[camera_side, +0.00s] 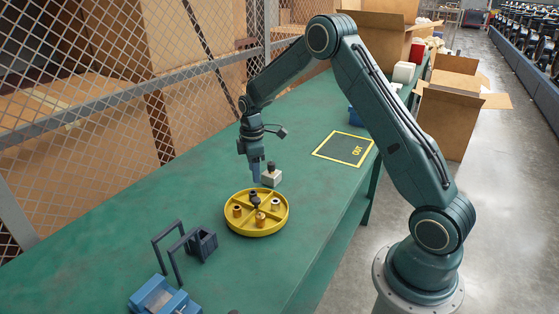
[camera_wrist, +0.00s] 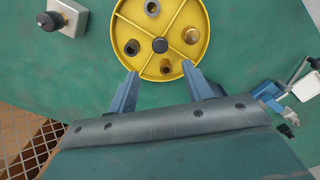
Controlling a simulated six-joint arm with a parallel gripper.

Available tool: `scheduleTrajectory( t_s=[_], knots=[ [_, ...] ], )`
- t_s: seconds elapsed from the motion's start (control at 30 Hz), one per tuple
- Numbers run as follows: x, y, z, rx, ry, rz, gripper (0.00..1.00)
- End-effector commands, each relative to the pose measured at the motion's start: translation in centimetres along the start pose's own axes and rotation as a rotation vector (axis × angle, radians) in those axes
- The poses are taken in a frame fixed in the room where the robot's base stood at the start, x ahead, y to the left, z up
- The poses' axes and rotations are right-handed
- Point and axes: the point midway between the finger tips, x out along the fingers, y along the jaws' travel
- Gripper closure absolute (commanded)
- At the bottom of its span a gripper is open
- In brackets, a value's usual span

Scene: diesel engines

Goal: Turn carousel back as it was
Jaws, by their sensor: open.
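The yellow round carousel (camera_side: 239,227) sits on the green table. Spokes divide it into compartments, and a dark knob (camera_wrist: 160,45) stands at its centre. It holds a white-rimmed part (camera_wrist: 151,8), a copper part (camera_wrist: 191,36), a brown part (camera_wrist: 166,66) and a dark brown part (camera_wrist: 132,47). My gripper (camera_side: 256,176) points down behind the carousel in the side view. In the wrist view my gripper (camera_wrist: 160,76) has its fingers apart, at the carousel's near rim, with nothing between them that I can see held. Whether the fingertips touch the rim I cannot tell.
A pale block with a black knob (camera_side: 271,177) stands close beside my gripper. Dark frames (camera_side: 184,250) and a blue fixture (camera_side: 163,298) are at the front left. A yellow-bordered OUT mat (camera_side: 343,149) lies at right. A mesh fence (camera_side: 110,100) runs along the far side.

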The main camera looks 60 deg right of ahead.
Motion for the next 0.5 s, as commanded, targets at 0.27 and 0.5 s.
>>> scheduleTrajectory(
  t_s=[0.27,0.5],
  knots=[
    [4.3,-0.1,0.0,0.0,-0.002,-0.003,0.5],
    [7.9,-0.1,0.0,0.0,-0.002,-0.003,0.5]
  ],
)
